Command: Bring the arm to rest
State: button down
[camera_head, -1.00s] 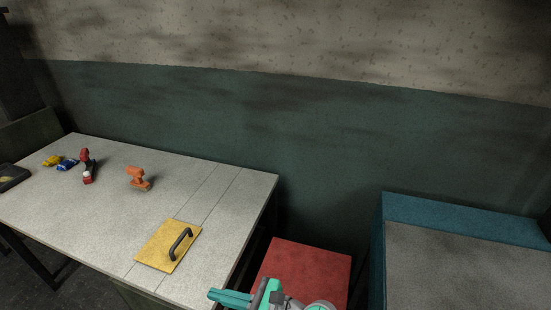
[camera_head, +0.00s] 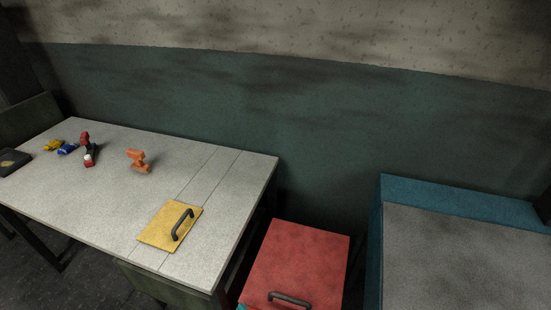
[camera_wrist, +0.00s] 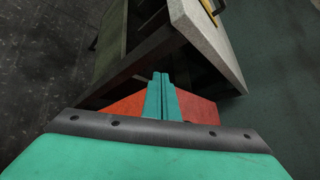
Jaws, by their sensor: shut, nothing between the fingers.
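My gripper (camera_wrist: 161,80) shows in the wrist view as two teal fingers pressed together, shut and empty. It is over a red surface (camera_wrist: 198,108) beside the workbench. In the head view my gripper is out of sight, apart from a possible sliver of teal at the bottom edge by the red cabinet (camera_head: 300,262). The rest of my arm is hidden.
The grey workbench (camera_head: 90,195) stands at the left; it carries a yellow plate (camera_head: 158,234) with a dark handle, an orange valve (camera_head: 138,161), and red, blue and yellow castings farther back. A teal-edged bench (camera_head: 460,206) stands at the right.

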jog(key=s+d+f+n+t+h, duration=0.25)
jog(key=s+d+n+h, duration=0.5)
jog(key=s, duration=0.55)
jog(key=s+d+r+n+t, duration=0.1)
jog(key=s+r+n+t, duration=0.1)
jog(key=s+r+n, duration=0.7)
jog(key=s+n, duration=0.1)
jog(key=n, duration=0.2)
jog(key=shift+d+r, duration=0.15)
jog(key=shift+r, duration=0.05)
jog(key=shift+h, duration=0.25)
